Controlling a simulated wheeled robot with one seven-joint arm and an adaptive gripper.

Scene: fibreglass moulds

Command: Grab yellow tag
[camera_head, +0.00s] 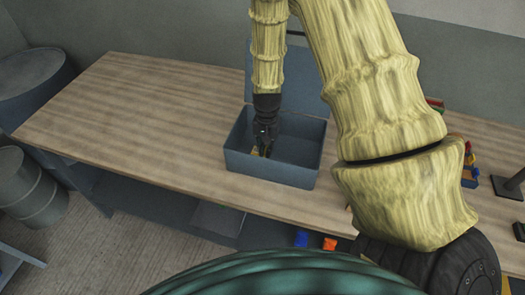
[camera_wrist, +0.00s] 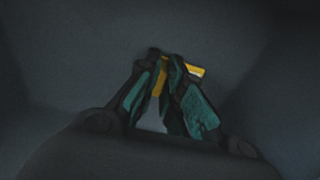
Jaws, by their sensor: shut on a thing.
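The yellow tag (camera_wrist: 194,70) is between the fingertips of my gripper (camera_wrist: 162,72) in the wrist view. My gripper is shut on it, and the fingers hide part of the tag. In the head view my gripper (camera_head: 264,148) points down inside an open blue-grey box (camera_head: 258,174). A small bit of the yellow tag (camera_head: 256,152) shows beside the fingers there. I cannot tell whether the tag touches the box floor.
The box stands on a long wooden table (camera_head: 140,125), its lid raised at the back. The table left of the box is clear. Coloured items (camera_head: 470,158) and a dark stand (camera_head: 508,186) are at the right. Grey barrels (camera_head: 30,188) stand at the left.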

